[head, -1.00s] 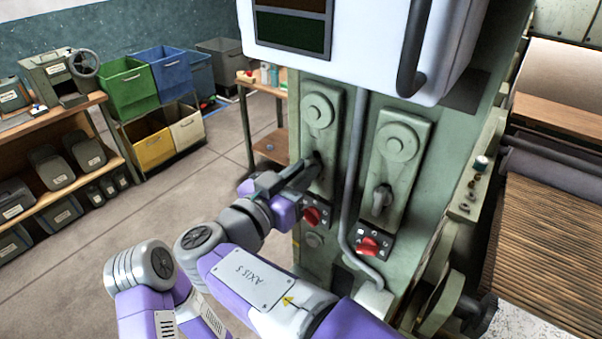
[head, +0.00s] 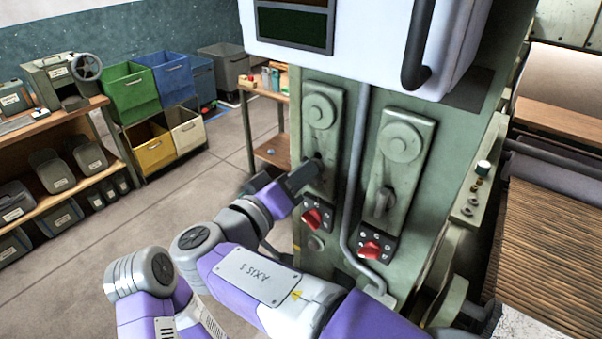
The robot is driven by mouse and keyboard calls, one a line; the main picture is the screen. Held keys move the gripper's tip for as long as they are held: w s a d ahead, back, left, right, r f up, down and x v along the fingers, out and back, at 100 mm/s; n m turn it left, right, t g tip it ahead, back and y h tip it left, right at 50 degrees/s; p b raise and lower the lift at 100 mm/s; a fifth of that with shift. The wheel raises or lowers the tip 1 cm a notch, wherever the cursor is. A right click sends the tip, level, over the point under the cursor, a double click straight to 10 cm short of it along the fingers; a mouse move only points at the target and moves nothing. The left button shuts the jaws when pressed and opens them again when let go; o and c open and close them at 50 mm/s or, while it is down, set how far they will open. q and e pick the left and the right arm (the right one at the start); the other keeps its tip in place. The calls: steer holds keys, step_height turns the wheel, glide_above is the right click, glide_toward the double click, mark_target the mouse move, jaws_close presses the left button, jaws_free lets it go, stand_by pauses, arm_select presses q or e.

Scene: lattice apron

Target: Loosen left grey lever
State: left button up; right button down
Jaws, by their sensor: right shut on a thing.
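The left green plate (head: 321,126) on the machine front has a round boss at its top and the left grey lever (head: 318,161) at its lower part. My right gripper (head: 308,174) is shut on this lever, and its dark jaws cover most of it. The lever's exact angle is hidden. My right arm reaches up to it from below. A similar grey lever (head: 382,202) on the right plate hangs down, untouched. My left gripper is not in view.
Red knobs (head: 312,219) and (head: 371,249) sit below the plates. A grey conduit (head: 355,160) runs between the plates. A white cabinet with a dark handle (head: 416,45) overhangs them. Shelves and coloured bins (head: 130,92) stand at the left, with open floor before them.

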steer(key=shift+n+p, duration=0.45)
steer(key=shift+n, duration=1.15)
steer(key=shift+f, duration=0.1)
steer(key=c, duration=1.1)
jaws_free()
steer(key=shift+c, duration=0.2)
steer(key=v, duration=0.7)
steer(key=shift+s+a, duration=0.2)
steer(key=shift+a, duration=0.05)
